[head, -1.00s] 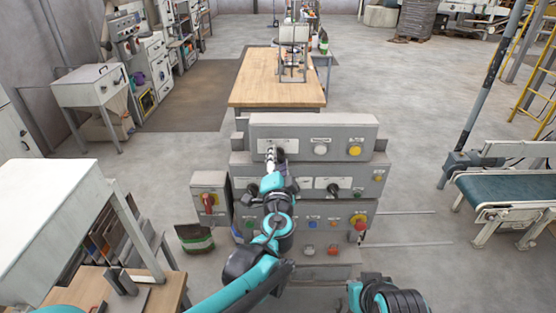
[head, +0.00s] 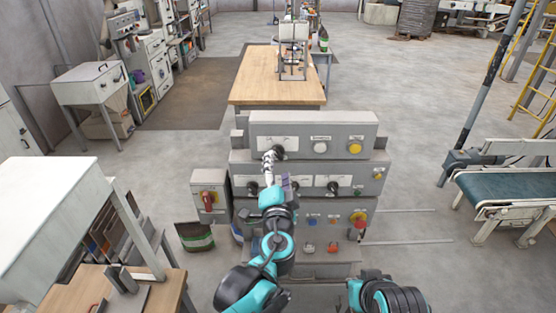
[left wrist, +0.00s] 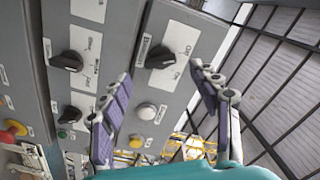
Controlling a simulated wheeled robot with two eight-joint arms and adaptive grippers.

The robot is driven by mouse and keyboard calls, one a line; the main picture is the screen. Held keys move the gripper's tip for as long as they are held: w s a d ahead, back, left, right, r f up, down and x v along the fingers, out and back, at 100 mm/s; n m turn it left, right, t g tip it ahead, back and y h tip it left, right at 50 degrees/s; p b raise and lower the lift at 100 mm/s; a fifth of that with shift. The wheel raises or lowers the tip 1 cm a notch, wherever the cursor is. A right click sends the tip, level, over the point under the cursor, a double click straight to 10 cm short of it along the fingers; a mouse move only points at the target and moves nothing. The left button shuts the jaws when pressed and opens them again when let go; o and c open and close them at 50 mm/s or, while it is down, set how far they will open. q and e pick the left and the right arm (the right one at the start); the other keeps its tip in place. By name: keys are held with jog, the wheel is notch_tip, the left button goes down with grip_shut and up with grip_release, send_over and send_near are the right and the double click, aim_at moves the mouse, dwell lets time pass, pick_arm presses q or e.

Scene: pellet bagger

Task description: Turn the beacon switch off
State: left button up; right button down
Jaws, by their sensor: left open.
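A black rotary knob (head: 279,152) sits on a white plate at the left of the console's top panel; I take it for the beacon switch, though its label is too small to read. In the left wrist view the same knob (left wrist: 160,58) shows beyond and between the fingers. Its handle looks slanted; I cannot tell which setting it is on. My left gripper (head: 270,157) is in front of the top panel, just left of the knob. In the left wrist view my left gripper (left wrist: 161,76) has its fingers wide apart with nothing between them. My right gripper is out of view.
The top panel also has a white button (head: 320,148) and a yellow button (head: 355,148). Below are more black knobs (head: 333,188) and a red button (head: 360,217). A red-handled switch box (head: 208,200) stands left, a conveyor (head: 505,190) right.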

pick_arm(q)
jog(key=s, duration=0.6)
jog(key=shift+s, duration=0.4)
jog(key=s+a+f+n+g+y+b, duration=0.2)
jog(key=s+a+f+n+g+b, duration=0.15)
jog(key=a+f, duration=0.4)
jog(key=s+a+f+n+g+y+b, duration=0.2)
jog(key=a+f+n+g, duration=0.15)
jog(key=a+f, duration=0.45)
jog(key=s+a+f+n+g+h+b, duration=0.2)
jog(key=s+f+n+g+h+b, duration=0.1)
jog(key=s+f, duration=0.7)
jog(key=shift+s+a+n+g+h+b, duration=0.15)
jog(key=shift+s+n+g+h+b, duration=0.3)
jog(key=shift+n+b, duration=0.4)
jog(key=shift+f, duration=0.1)
